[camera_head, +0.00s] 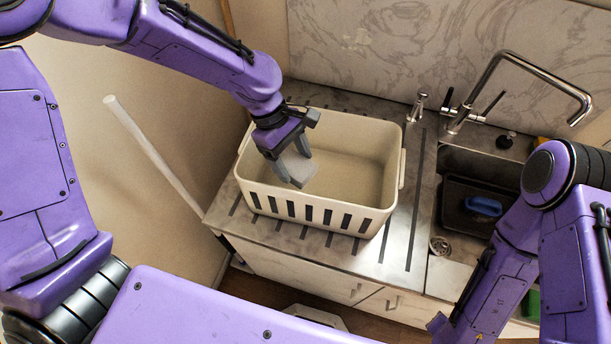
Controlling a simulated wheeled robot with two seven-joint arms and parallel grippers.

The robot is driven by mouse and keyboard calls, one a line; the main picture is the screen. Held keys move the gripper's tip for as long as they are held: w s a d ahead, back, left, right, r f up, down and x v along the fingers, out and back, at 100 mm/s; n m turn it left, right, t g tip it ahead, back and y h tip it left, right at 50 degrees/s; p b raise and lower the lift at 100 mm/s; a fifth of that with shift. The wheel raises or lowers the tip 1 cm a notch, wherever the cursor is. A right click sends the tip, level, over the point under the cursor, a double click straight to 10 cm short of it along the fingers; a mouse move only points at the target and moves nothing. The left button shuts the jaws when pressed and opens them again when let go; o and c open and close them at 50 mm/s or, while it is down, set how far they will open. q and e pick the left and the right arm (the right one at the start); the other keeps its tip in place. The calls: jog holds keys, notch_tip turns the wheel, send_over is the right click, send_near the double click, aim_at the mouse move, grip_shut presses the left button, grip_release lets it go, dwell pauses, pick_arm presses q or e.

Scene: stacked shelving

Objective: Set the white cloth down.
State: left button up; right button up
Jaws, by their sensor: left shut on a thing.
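My left gripper (288,163) points down over the left part of a cream basket (322,207) with dark slots in its front wall. It is shut on a small whitish-grey cloth (300,167), which shows between and beside its fingers. The cloth looks to be at about rim height or just inside the basket; the exact height is hard to tell. The visible basket floor looks empty. My right arm comes in from the right, low in front of the sink, and its gripper cannot be made out clearly.
The basket stands on a metal counter (407,226) with dark strips. To the right is a sink with a tall faucet (520,65), a dark tub (464,212) and a blue item (483,206). A white bar (155,158) leans at left. Counter room lies right of the basket.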

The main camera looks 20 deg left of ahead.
pick_arm(q)
jog(key=f, duration=0.1)
jog(key=s+f, duration=0.1)
jog(key=f, duration=0.1)
jog(key=s+f, duration=0.1)
jog(key=shift+f+p, duration=0.15)
jog(key=shift+p, duration=0.15)
jog(key=f, duration=0.2)
jog(key=w+f+p, duration=0.1)
jog(key=f, duration=0.2)
jog(key=w+f, duration=0.1)
jog(key=f, duration=0.1)
jog(key=shift+w+f, duration=0.15)
jog(key=shift+f, duration=0.2)
jog(key=shift+s+f, duration=0.2)
jog(key=shift+s, duration=0.05)
jog(key=shift+s+r, duration=0.1)
jog(key=shift+s, duration=0.1)
jog(key=shift+w, duration=0.1)
jog(key=o, duration=1)
jog(key=shift+w+f, duration=0.15)
jog(key=shift+f, duration=0.1)
jog(key=shift+o, duration=0.2)
pick_arm(e)
jog(key=shift+s+r, duration=0.4)
jog(key=shift+r, duration=0.2)
jog(key=shift+s+r, duration=0.35)
jog(key=shift+r, duration=0.2)
pick_arm(q)
jog(key=shift+r, duration=0.1)
